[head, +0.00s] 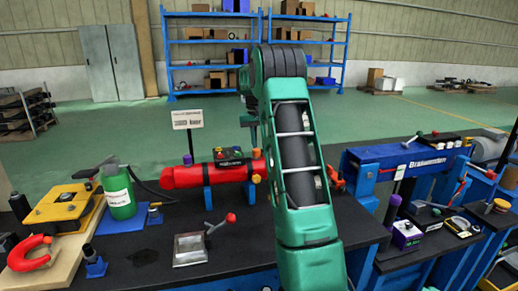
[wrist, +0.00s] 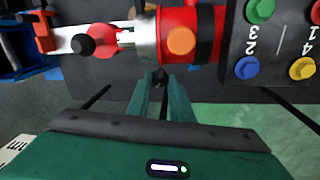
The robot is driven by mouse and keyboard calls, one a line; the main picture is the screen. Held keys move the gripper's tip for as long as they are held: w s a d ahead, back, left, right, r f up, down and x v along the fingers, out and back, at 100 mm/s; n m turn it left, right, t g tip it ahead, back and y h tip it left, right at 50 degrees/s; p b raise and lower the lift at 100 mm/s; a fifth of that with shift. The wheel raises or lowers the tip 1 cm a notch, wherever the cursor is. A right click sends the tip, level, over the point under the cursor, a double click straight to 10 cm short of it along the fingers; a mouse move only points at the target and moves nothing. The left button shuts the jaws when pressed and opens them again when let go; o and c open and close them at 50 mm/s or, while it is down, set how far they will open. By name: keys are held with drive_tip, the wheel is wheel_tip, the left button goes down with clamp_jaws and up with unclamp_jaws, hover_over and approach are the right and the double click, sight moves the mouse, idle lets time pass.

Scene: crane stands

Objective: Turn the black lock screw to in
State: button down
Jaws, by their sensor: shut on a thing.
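A red cylinder (head: 185,178) lies on blue supports on the dark bench in the head view. Its right end, with a silver collar (wrist: 146,42) and an orange knob (wrist: 181,41), shows in the wrist view. My gripper (wrist: 161,82) is at the cylinder's edge beside the collar. Its green fingers are closed together on a small dark piece, which looks like the black lock screw (wrist: 160,73). The fingers cover most of it, so its turn position cannot be told.
A black round knob (wrist: 82,45) sits on the rod left of the collar. A box with numbered coloured buttons (wrist: 275,45) stands close right of the gripper. On the bench are a green bottle (head: 119,195), a red horseshoe-shaped piece (head: 22,262) and a metal block (head: 190,250).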

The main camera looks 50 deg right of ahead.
drive_tip(key=m, duration=0.1)
drive_tip(key=m+g+h, duration=0.1)
drive_tip(key=m, duration=0.1)
drive_tip(key=shift+w+a+g, duration=0.15)
drive_tip(key=shift+g, duration=0.15)
drive_tip(key=m+g, duration=0.1)
drive_tip(key=m, duration=0.2)
drive_tip(key=shift+w+f+h, duration=0.15)
drive_tip(key=shift+h, duration=0.25)
drive_tip(key=m+g, duration=0.1)
drive_tip(key=m, duration=0.1)
drive_tip(key=m+g, duration=0.1)
drive_tip(key=m, duration=0.1)
drive_tip(key=m+g, duration=0.1)
drive_tip(key=m, duration=0.1)
drive_tip(key=shift+w+f+m+g, duration=0.1)
drive_tip(key=shift+w+m+g, duration=0.2)
drive_tip(key=shift+g, duration=0.1)
drive_tip(key=c, duration=1.6)
unclamp_jaws()
